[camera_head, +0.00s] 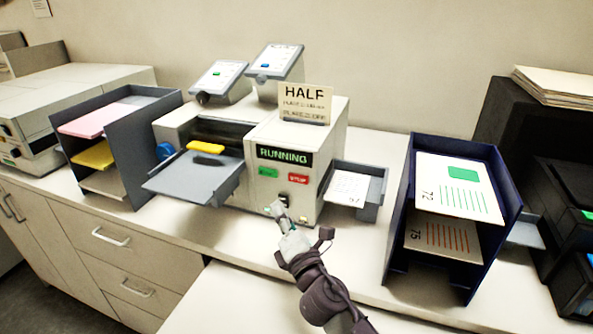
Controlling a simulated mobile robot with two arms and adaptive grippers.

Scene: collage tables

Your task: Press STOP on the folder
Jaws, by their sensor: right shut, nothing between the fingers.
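The folder (225,150) is a beige machine on the counter, with a display (284,155) reading RUNNING. A red STOP label (298,179) is on its front at the right, below the display. My right gripper (278,207) is shut and empty in front of the folder's front panel, just below and left of the STOP label. I cannot tell whether its tip touches the panel. A small green mark shows by the gripper tip. My left gripper is not in view.
A blue rack (396,262) stands further right. A grey rack (128,190) stands left.

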